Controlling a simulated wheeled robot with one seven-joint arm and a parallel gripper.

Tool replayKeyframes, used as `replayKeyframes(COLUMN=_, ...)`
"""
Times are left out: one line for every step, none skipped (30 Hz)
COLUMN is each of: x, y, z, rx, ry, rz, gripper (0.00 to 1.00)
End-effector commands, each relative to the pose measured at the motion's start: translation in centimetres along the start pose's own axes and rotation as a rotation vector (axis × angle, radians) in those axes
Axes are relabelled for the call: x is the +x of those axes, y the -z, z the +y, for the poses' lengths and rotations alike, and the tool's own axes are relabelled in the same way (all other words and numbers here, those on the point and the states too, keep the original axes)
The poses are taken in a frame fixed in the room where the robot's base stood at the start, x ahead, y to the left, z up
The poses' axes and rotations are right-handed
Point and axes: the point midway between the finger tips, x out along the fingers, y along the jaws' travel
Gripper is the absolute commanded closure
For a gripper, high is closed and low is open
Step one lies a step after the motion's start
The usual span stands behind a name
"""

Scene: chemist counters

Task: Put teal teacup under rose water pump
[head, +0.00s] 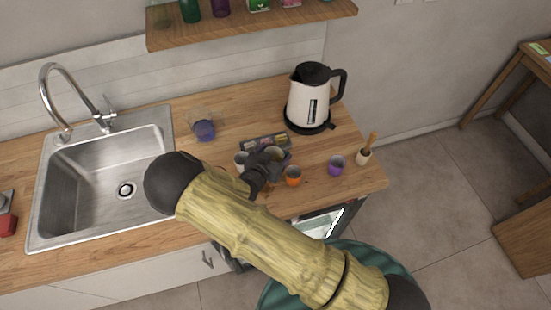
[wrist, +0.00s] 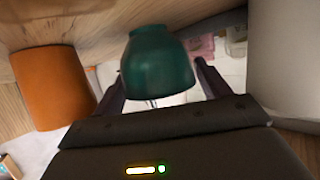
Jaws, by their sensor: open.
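The teal teacup (wrist: 158,65) shows in the wrist view between the two fingers of my open gripper (wrist: 160,78). Whether the fingers touch it is unclear. In the head view my gripper (head: 262,172) is low over the wooden counter among several cups, and I cannot make out the teal teacup there. I cannot clearly identify a rose water pump in either view.
An orange cup (head: 293,176) stands right of my gripper, with a purple cup (head: 336,166) further right. A pale cup (head: 241,160) is close on the left. A kettle (head: 309,98) stands behind; the sink (head: 95,185) is left.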

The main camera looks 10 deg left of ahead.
Motion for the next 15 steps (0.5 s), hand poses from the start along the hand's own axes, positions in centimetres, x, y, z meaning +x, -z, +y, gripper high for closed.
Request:
replayKeyframes(x=0.0, y=0.02, z=0.01, rx=0.0, ry=0.0, rz=0.0, gripper=0.25)
replayKeyframes(x=0.0, y=0.02, z=0.02, rx=0.0, ry=0.0, rz=0.0, gripper=0.25)
replayKeyframes(x=0.0, y=0.02, z=0.02, rx=0.0, ry=-0.001, rz=0.0, gripper=0.33)
replayKeyframes(x=0.0, y=0.02, z=0.02, rx=0.0, ry=-0.001, rz=0.0, gripper=0.39)
replayKeyframes(x=0.0, y=0.02, z=0.02, rx=0.0, ry=0.0, rz=0.0, gripper=0.44)
replayKeyframes(x=0.0, y=0.02, z=0.02, rx=0.0, ry=0.0, rz=0.0, gripper=0.52)
replayKeyframes(x=0.0, y=0.02, z=0.01, rx=0.0, ry=0.0, rz=0.0, gripper=0.58)
replayKeyframes(x=-0.01, y=0.01, z=0.01, rx=0.0, ry=0.0, rz=0.0, gripper=0.6)
replayKeyframes(x=-0.01, y=0.05, z=0.0, rx=0.0, ry=0.0, rz=0.001, gripper=0.64)
replayKeyframes(x=-0.01, y=0.05, z=-0.01, rx=0.0, ry=0.0, rz=0.001, gripper=0.64)
replayKeyframes(x=-0.01, y=0.05, z=-0.01, rx=0.0, ry=0.0, rz=0.001, gripper=0.64)
replayKeyframes(x=-0.02, y=0.05, z=-0.01, rx=0.0, ry=0.0, rz=0.001, gripper=0.64)
replayKeyframes(x=-0.02, y=0.05, z=-0.02, rx=0.0, ry=0.0, rz=0.001, gripper=0.64)
replayKeyframes(x=-0.02, y=0.05, z=-0.02, rx=0.0, ry=0.0, rz=0.001, gripper=0.64)
replayKeyframes(x=-0.03, y=0.05, z=-0.02, rx=0.0, ry=0.0, rz=0.001, gripper=0.64)
